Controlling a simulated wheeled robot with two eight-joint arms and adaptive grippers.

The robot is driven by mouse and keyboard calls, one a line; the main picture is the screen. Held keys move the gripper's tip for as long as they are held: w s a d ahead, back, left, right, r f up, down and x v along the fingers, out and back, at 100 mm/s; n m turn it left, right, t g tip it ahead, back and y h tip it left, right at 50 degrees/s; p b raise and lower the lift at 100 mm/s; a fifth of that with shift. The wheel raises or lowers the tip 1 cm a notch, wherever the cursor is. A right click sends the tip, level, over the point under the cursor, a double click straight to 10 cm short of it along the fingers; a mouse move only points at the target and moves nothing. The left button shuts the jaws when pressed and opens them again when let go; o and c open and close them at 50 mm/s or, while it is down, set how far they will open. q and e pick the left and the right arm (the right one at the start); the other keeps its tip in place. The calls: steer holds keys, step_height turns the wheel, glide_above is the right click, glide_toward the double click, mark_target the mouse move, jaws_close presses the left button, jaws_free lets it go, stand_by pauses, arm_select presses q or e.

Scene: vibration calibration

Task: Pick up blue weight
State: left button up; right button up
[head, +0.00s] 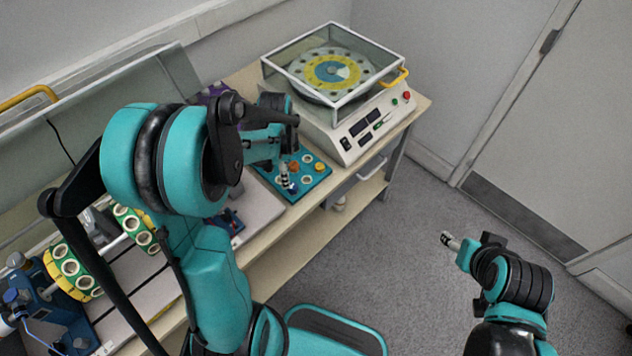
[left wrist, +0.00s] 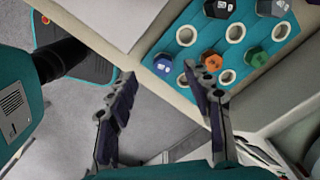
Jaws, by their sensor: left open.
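The blue weight (left wrist: 163,66) sits in a hole near the edge of the teal rack (left wrist: 186,14) in the left wrist view. My left gripper (left wrist: 160,78) is open and empty, its fingertips spread on either side of the blue weight's place in the picture; the height between them is hard to judge. In the head view my left gripper (head: 288,180) points down over the rack (head: 314,181), and I cannot make out the blue weight there. My right gripper (head: 447,239) is over the floor, far from the rack; its jaws are too small to judge.
An orange weight (left wrist: 212,60), a green weight (left wrist: 256,57), a black weight (left wrist: 218,8) and a grey weight (left wrist: 272,8) share the rack with empty holes. A clear-covered shaker (head: 365,121) stands behind it. A green-ringed rotor (head: 70,268) is at the left.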

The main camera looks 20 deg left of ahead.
mark_target(293, 189)
arm_select(q)
steer(key=f, duration=0.1)
steer(key=f+b, duration=0.1)
steer(key=shift+w+d+f, duration=0.2)
steer(key=shift+f, duration=0.2)
steer(key=f, duration=0.1)
steer(key=f+b, duration=0.1)
steer(key=f, duration=0.1)
steer(key=f+b, duration=0.1)
steer(key=f, duration=0.1)
steer(key=shift+w+d+f, duration=0.25)
steer(key=shift+r, duration=0.1)
steer(key=c, duration=1)
